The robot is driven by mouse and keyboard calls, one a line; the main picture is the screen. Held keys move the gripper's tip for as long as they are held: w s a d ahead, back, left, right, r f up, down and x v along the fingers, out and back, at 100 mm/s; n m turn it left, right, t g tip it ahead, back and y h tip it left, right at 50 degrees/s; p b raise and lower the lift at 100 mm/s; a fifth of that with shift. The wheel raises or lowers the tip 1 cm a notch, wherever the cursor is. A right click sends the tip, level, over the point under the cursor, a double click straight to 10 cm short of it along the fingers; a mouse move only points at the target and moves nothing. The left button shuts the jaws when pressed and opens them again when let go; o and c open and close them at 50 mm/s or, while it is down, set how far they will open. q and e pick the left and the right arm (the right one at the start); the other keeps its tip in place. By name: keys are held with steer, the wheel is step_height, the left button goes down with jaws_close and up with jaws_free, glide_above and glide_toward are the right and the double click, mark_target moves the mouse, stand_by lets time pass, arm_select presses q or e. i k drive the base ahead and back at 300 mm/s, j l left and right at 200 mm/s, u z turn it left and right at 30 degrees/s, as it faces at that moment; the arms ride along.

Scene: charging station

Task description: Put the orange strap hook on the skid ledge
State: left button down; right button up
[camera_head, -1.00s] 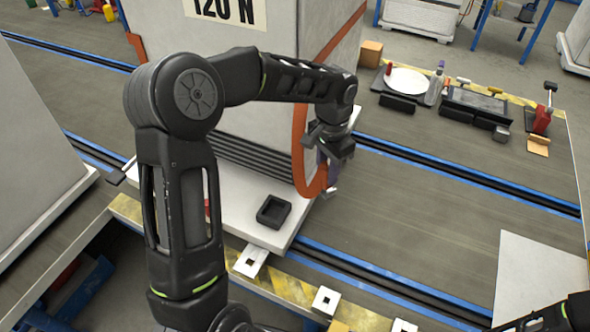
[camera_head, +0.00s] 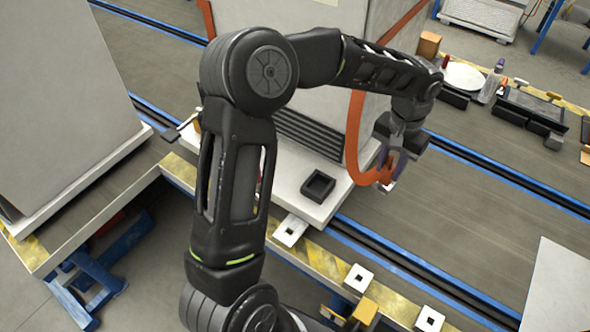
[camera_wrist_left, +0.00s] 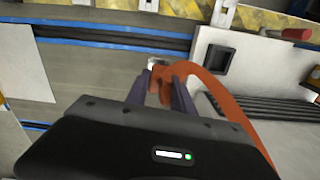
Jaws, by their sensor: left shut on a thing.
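My left gripper (camera_head: 388,176) is shut on the orange strap hook (camera_head: 374,177), at the lower end of the orange strap (camera_head: 355,125) that hangs down the big crate's side. In the left wrist view the gripper's two purple-grey fingers (camera_wrist_left: 165,85) close around the orange hook (camera_wrist_left: 158,73), with a small pale metal piece at its tip. The skid ledge (camera_head: 285,185) is the white base jutting out under the crate. The hook is just off the ledge's right side; whether it touches is unclear. My right gripper is out of view.
The crate (camera_head: 300,90) stands behind. White square-holed brackets (camera_head: 358,278) line the yellow-striped front edge. The grey deck right of the hook is clear. Tools and a white plate (camera_head: 464,77) lie at upper right.

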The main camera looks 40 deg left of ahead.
mark_target(283, 165)
steer(key=k, duration=0.5)
steer(key=z, duration=1.2)
steer(key=k+j, duration=0.1)
steer(key=j, duration=0.95)
steer(key=k+j, duration=0.15)
steer(key=j, duration=0.35)
steer(key=k+j, duration=0.1)
steer(key=j, duration=0.4)
